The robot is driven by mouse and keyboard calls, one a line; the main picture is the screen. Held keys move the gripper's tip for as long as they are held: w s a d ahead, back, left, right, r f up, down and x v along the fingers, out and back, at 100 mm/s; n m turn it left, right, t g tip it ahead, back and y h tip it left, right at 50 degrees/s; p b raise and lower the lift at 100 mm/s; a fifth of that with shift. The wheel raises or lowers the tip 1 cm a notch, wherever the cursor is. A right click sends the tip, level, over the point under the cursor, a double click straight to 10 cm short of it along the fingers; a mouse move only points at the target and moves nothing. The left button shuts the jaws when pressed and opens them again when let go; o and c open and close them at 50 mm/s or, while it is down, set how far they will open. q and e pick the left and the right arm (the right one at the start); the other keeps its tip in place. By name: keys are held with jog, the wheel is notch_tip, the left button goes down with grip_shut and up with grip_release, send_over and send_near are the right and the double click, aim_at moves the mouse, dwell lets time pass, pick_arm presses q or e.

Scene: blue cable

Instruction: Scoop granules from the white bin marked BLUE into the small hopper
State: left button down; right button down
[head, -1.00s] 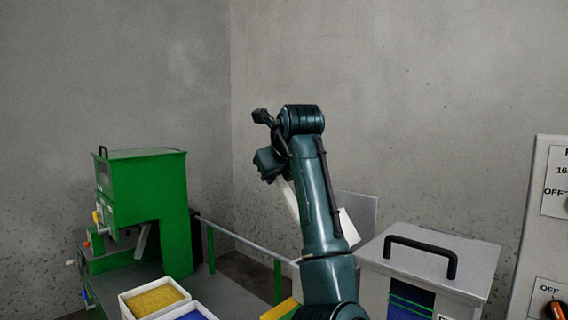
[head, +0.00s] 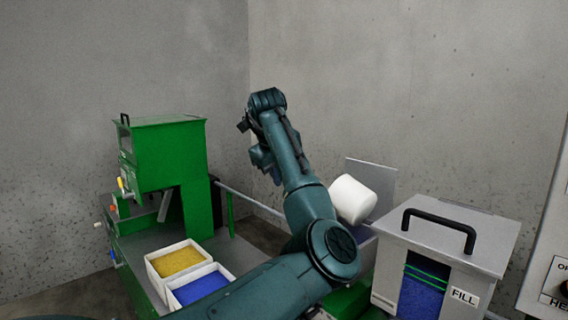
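A white bin (head: 232,274) with blue granules stands at lower left; no BLUE mark is readable. My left arm crosses the middle. Its gripper (head: 262,158) is partly behind the forearm and its fingertips are hidden. A grey box (head: 455,225) with a black handle, a FILL label and a window showing blue granules below green lines stands at right, perhaps the hopper. My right gripper is out of view.
A white bin of yellow granules (head: 180,262) touches the blue one. A green machine (head: 168,155) stands at left, with a grey rail (head: 250,202) beside it. A grey upright panel (head: 375,174) is behind the scoop. A control panel (head: 552,250) is at far right.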

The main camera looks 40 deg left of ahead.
pick_arm(q)
notch_tip(320, 180, down, 7)
jog(key=a+n+h, duration=0.1)
jog(key=h, duration=0.3)
jog(key=shift+a+h, duration=0.3)
jog(key=shift+h, duration=0.1)
dwell(0.4)
